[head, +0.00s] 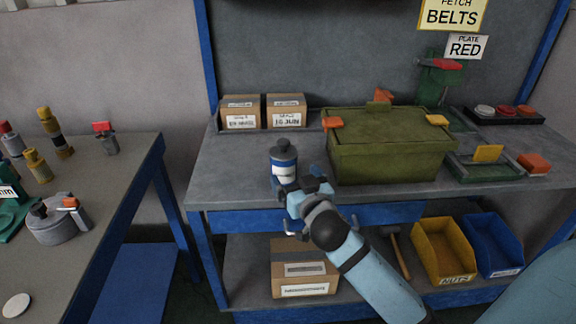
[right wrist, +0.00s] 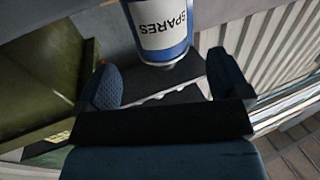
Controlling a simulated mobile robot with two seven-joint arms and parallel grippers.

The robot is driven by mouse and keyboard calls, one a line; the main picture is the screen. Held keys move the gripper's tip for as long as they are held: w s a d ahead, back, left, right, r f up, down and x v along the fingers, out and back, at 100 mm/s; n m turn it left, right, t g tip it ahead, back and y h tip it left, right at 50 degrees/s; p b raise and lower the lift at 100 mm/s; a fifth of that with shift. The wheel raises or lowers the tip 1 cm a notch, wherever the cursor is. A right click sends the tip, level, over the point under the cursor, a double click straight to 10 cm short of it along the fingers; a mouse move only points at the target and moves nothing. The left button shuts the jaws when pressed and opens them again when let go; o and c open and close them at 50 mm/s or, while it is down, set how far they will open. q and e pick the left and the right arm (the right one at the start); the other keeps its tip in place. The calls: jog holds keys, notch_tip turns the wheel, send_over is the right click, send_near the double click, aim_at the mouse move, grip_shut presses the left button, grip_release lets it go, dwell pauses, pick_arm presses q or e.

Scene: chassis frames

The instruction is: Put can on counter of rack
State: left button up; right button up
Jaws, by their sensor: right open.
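The can (head: 284,163) is blue with a dark top and a white label. It stands upright on the grey counter (head: 236,168) of the rack, near the front edge and left of the green box. The right wrist view shows the lower part of the can (right wrist: 160,32) with its label reading SPARES upside down. My right gripper (head: 297,190) is at the counter's front edge, just in front of the can. In the right wrist view its fingers (right wrist: 165,82) are open and apart, with the can just past their tips and nothing held. My left gripper is not in view.
A green lidded box (head: 388,153) stands right of the can. The lower shelf holds a carton (head: 302,270), a yellow bin (head: 443,250) and a blue bin (head: 492,245). A cluttered table (head: 108,185) is at the left. Counter left of the can is clear.

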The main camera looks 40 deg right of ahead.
jog(key=s+a+f+n+g+y, duration=0.6)
jog(key=s+a+f+y, duration=0.2)
jog(key=s+a+f, duration=1.1)
pick_arm(q)
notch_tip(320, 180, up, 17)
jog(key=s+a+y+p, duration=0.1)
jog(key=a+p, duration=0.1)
jog(key=p, duration=2.4)
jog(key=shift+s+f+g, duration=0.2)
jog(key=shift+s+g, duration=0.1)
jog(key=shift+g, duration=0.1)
pick_arm(e)
jog(key=d+r, duration=0.1)
jog(key=r, duration=0.6)
jog(key=s+d+r, duration=0.1)
jog(key=d+r, duration=0.1)
jog(key=r, duration=0.6)
jog(key=shift+s+d+g+h, duration=0.2)
jog(key=shift+d+g+h, duration=0.05)
jog(key=shift+g+h, duration=0.05)
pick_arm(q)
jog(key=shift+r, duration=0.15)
pick_arm(e)
jog(key=shift+a+r, duration=0.1)
jog(key=shift+r, duration=0.3)
